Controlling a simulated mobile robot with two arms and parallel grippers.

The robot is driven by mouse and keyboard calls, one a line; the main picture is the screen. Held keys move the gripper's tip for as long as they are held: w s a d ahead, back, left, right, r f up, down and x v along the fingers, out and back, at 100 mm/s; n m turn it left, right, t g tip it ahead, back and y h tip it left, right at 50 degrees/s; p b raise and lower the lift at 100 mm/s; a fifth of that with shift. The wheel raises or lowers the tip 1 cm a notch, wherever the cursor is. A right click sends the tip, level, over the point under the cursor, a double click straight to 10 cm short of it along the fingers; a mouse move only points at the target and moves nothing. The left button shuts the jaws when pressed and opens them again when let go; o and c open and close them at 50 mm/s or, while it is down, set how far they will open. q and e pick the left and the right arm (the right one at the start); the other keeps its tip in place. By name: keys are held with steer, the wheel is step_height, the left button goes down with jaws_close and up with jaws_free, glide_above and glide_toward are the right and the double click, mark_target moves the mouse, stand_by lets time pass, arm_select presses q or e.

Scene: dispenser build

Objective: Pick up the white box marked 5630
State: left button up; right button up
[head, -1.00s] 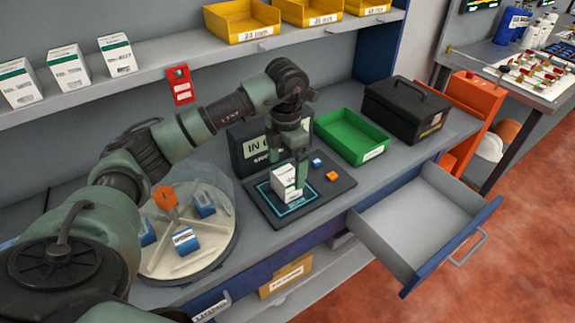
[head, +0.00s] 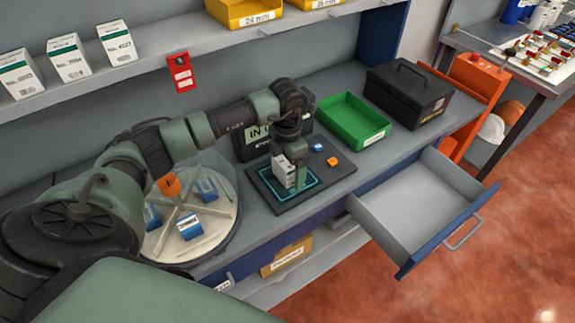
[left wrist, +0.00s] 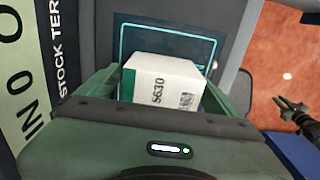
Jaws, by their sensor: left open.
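The white box marked 5630 (head: 281,174) stands upright on the dark pad (head: 264,196), inside its glowing cyan outline. My left gripper (head: 291,172) is down over the box. In the left wrist view, the left gripper (left wrist: 160,88) is open, with one finger on each side of the box. Whether the fingers touch it I cannot tell. My right gripper (left wrist: 285,104) is small at the right edge of the left wrist view, away from the box.
A blue and an orange small block (head: 333,161) lie on the pad. Behind it stands a dark sign (head: 250,142). A round tray (head: 165,240) is left, a green bin (head: 352,122) and black case (head: 408,95) are right. An open drawer (head: 420,208) juts out in front.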

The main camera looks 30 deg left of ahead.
arm_select(q)
steer(key=c, duration=1.5)
steer(key=shift+c, duration=0.9)
steer(key=shift+r, duration=0.15)
